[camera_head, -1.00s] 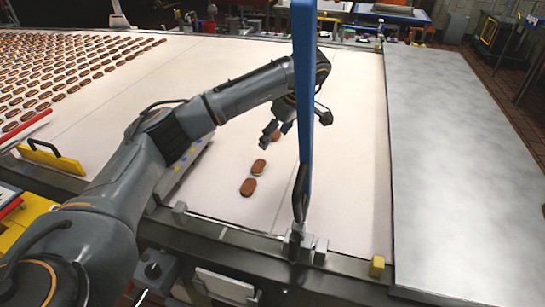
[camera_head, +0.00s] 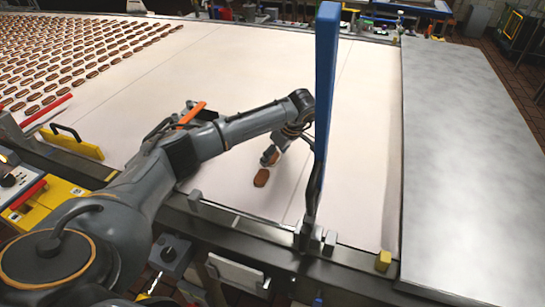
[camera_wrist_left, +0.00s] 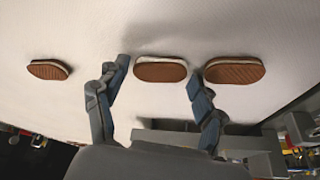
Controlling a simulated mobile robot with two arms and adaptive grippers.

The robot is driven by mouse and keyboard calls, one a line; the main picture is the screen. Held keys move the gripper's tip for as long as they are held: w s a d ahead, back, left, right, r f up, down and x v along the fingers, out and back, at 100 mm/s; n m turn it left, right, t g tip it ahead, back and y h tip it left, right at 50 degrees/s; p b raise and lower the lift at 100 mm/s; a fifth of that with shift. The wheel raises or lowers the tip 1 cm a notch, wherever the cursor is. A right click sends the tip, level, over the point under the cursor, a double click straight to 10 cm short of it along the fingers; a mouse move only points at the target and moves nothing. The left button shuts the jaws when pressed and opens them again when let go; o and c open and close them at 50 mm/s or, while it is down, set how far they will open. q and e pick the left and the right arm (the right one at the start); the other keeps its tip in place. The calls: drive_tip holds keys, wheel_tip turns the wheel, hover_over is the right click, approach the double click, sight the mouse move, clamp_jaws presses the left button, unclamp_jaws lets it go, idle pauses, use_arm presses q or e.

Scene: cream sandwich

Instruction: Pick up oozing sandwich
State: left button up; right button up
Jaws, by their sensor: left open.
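Three brown, oval sandwiches lie in a row on the pale belt in the left wrist view: a left one (camera_wrist_left: 48,69), a middle one (camera_wrist_left: 160,70) and a right one (camera_wrist_left: 234,71). White cream shows along the far edge of the middle and right ones. My left gripper (camera_wrist_left: 158,76) is open, with one finger on each side of the middle sandwich; contact cannot be told. In the head view my left gripper (camera_head: 271,156) hangs low over the belt just behind a sandwich (camera_head: 261,177) and hides part of the row. My right gripper is not in view.
The pale belt (camera_head: 290,80) is clear around the row. Many sandwiches (camera_head: 80,60) lie in rows at the far left. A blue upright post (camera_head: 326,80) stands just right of my left gripper. A metal surface (camera_head: 465,130) lies at the right.

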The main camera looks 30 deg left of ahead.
sight(275, 158)
use_arm(q)
drive_tip(key=shift+f, duration=0.1)
drive_tip(key=c, duration=0.6)
drive_tip(key=shift+r, duration=0.6)
wheel_tip(275, 158, up, 2)
drive_tip(key=shift+r+b, duration=0.1)
drive_tip(key=shift+b, duration=0.3)
drive_tip(key=s+d+r, duration=0.2)
drive_tip(key=s+r, duration=0.1)
drive_tip(key=s, duration=0.1)
drive_tip(key=s+d+r, duration=0.2)
drive_tip(key=s+r, duration=0.1)
drive_tip(key=s, duration=0.1)
drive_tip(key=s+d+r, duration=0.2)
drive_tip(key=s+r, duration=0.1)
drive_tip(key=s, duration=0.1)
drive_tip(key=shift+s+d+r+b, duration=0.2)
drive_tip(key=shift+d+r+b, duration=0.1)
drive_tip(key=shift+r, duration=0.05)
